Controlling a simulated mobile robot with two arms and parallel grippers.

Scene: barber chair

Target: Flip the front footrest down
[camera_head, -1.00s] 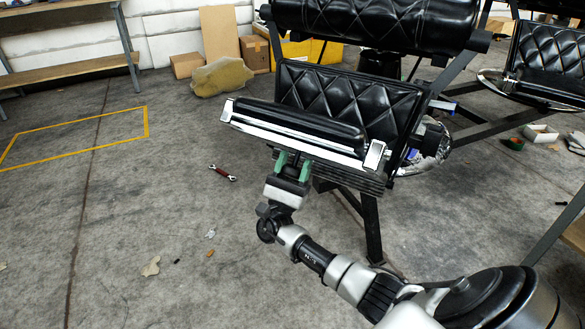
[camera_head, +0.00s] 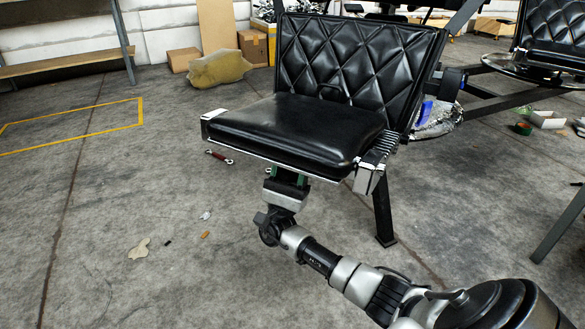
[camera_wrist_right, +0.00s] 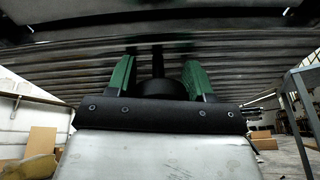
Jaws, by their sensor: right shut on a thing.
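The front footrest (camera_head: 295,130), a black padded plate with chrome edges, lies nearly level in front of the diamond-quilted black panel (camera_head: 350,65) of the chair. My right gripper (camera_head: 288,178) is under the front edge of the footrest, with its green fingers partly hidden by it. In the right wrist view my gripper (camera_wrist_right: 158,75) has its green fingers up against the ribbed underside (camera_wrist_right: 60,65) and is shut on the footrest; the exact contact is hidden. My left gripper is not in view.
A red-handled wrench (camera_head: 219,156) lies on the floor left of the footrest. A dark chair leg (camera_head: 383,205) stands right of my gripper. Cardboard boxes (camera_head: 253,47) and a shelf (camera_head: 65,63) are at the back. The floor at left is mostly clear.

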